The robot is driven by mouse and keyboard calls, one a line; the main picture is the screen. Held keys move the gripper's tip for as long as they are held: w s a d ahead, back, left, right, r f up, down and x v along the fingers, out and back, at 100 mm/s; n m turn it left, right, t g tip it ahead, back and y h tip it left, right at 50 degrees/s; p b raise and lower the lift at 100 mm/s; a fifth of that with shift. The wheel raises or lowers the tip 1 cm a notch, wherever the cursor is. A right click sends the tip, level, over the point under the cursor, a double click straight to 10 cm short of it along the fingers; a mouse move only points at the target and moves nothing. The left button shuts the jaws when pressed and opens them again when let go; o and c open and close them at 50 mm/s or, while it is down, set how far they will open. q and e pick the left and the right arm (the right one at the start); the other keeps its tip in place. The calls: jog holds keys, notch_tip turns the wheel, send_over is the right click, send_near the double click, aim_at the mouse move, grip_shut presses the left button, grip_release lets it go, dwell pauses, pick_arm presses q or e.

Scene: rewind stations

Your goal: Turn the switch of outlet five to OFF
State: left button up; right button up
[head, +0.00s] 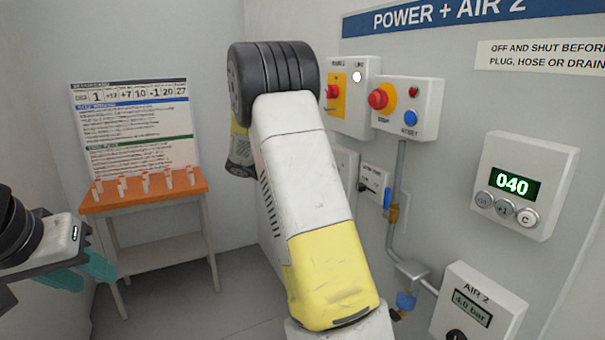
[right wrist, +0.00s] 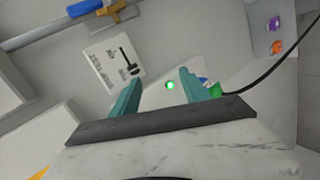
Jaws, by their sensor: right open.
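My right gripper (right wrist: 160,75) is open and empty in the right wrist view, with its two teal fingers apart. A white box with a lit green lamp (right wrist: 170,85) shows beyond and between the fingers. A green and blue part (right wrist: 211,88) sits by the right finger, where a black cable runs off to the right. No outlet number is readable, so I cannot tell which one is outlet five or how its switch stands. In the head view my own right arm hides its gripper and part of the wall. My left gripper (head: 88,268) is at the left edge, away from the wall panels.
A small white plate with a black lever (right wrist: 127,58) is on the wall; the plate also shows in the head view (head: 374,184). A stop-button box (head: 408,107), a counter (head: 525,185) and an AIR 2 box (head: 478,308) crowd the wall. An orange-topped table (head: 150,198) stands behind.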

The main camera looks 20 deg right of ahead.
jog(key=w+a+r+t+h, duration=0.1)
jog(key=w+t+h, duration=0.1)
jog(key=w+h, duration=0.6)
jog(key=w+d+y, duration=0.2)
jog(key=d, duration=0.5)
jog(key=shift+r+n, duration=0.15)
jog(key=shift+n, duration=0.25)
jog(key=shift+d, duration=0.1)
jog(key=shift+c, duration=0.4)
grip_shut()
